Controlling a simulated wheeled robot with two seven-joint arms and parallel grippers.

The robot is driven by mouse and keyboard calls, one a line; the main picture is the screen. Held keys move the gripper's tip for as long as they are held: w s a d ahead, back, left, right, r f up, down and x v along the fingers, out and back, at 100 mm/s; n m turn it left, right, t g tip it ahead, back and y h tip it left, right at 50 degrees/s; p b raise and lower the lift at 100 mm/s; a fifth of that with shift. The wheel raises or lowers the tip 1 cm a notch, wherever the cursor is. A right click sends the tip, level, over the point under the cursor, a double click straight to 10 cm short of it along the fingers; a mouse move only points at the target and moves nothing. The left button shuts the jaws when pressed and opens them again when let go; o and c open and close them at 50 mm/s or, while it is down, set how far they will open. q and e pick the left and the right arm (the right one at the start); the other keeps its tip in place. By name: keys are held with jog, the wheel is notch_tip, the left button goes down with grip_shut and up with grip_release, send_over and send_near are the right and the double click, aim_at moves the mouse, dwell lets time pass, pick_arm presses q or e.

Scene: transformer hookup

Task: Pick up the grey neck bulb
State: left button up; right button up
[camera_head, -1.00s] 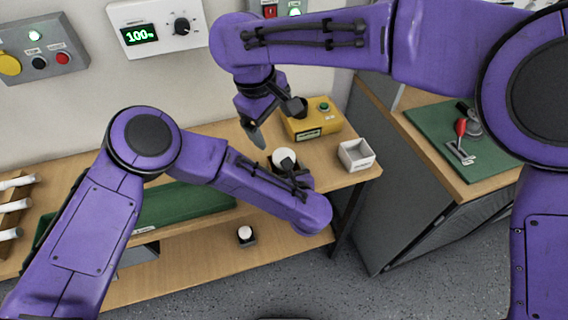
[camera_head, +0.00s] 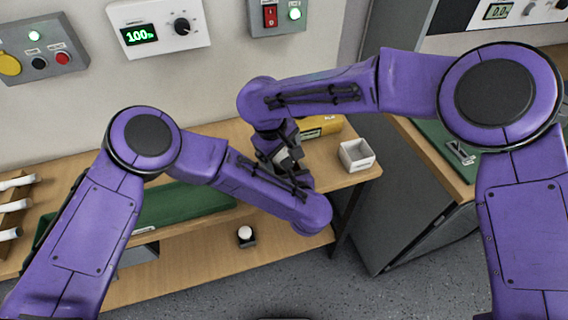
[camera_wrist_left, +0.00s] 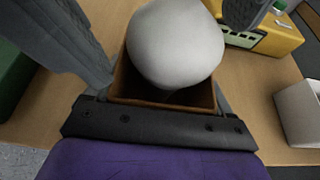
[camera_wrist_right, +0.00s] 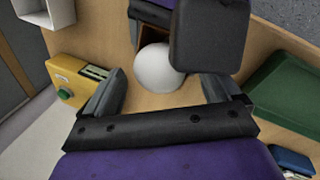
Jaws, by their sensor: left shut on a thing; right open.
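A pale round bulb (camera_wrist_left: 175,42) sits in an open brown box (camera_wrist_left: 125,82) in the left wrist view. Its neck is hidden inside the box. My left gripper (camera_wrist_left: 163,97) is shut on the box, with its fingers along the box sides. My right gripper (camera_wrist_right: 163,77) is open, its fingers on either side of the bulb (camera_wrist_right: 158,68) in the right wrist view. I cannot tell whether they touch it. In the head view my right gripper (camera_head: 283,157) is beside the left forearm, which partly covers that spot.
A yellow device (camera_head: 322,128) and a white open bin (camera_head: 356,155) stand on the bench beyond the grippers. Another white bulb (camera_head: 245,232) sits in a dark holder on the lower shelf. A green mat or case (camera_head: 185,205) lies to the left.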

jog(key=c, duration=1.5)
jog(key=shift+o, duration=0.2)
notch_tip(320, 180, up, 10)
jog(key=shift+r, duration=0.1)
pick_arm(q)
jog(key=o, duration=0.9)
jog(key=shift+c, duration=0.2)
jog(key=v, duration=1.2)
jog(key=shift+s, duration=0.15)
